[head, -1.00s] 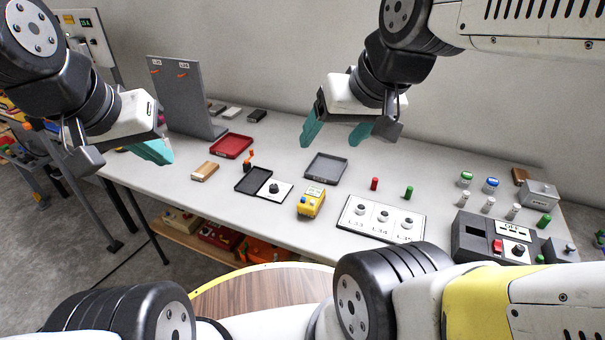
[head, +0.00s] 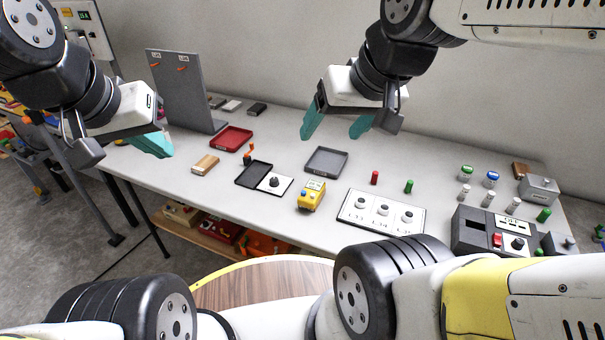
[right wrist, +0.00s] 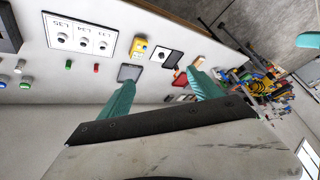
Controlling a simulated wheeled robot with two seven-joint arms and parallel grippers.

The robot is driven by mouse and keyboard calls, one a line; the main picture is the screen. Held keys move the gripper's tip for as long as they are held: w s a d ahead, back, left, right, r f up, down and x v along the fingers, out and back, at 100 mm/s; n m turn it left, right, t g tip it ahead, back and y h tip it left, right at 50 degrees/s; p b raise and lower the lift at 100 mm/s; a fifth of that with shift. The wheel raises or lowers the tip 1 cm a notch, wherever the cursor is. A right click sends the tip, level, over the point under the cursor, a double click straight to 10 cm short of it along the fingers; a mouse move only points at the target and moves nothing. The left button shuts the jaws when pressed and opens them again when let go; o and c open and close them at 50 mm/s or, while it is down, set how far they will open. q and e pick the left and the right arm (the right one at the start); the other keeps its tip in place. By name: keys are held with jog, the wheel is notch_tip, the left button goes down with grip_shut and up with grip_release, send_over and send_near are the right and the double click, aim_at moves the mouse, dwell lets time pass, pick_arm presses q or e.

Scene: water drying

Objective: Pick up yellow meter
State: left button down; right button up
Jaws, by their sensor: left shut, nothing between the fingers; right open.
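The yellow meter (head: 311,197) stands on the table near its front edge, between a black tray with a knob plate and a white panel with several knobs. It also shows in the right wrist view (right wrist: 139,48). My right gripper (head: 336,130) is open and empty, above the back part of the table, behind and above the meter. Its teal fingers show apart in the right wrist view (right wrist: 165,95). My left gripper (head: 158,145) is shut and empty at the table's left end, far from the meter.
A grey tray (head: 326,160) lies just behind the meter. A black tray (head: 254,174) and a wooden block (head: 205,165) lie to its left. The knob panel (head: 379,213) is to its right, beside a dark device (head: 485,232). A grey upright board (head: 183,90) stands back left.

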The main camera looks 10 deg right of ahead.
jog(key=shift+o, duration=0.5)
jog(key=n+g+h, duration=0.3)
jog(key=n+g, duration=0.2)
jog(key=n, duration=2.3)
send_over(312, 190)
jog(key=s, duration=0.1)
notch_tip(312, 190, down, 28)
jog(key=shift+s+d+r, duration=0.1)
jog(key=shift+r, duration=0.15)
jog(key=shift+n, duration=0.3)
jog(key=f, duration=0.5)
jog(key=w+f, duration=0.1)
jog(key=f, duration=0.2)
jog(key=shift+w+f, duration=0.1)
jog(key=shift+f, duration=0.2)
jog(key=shift+c, duration=0.2)
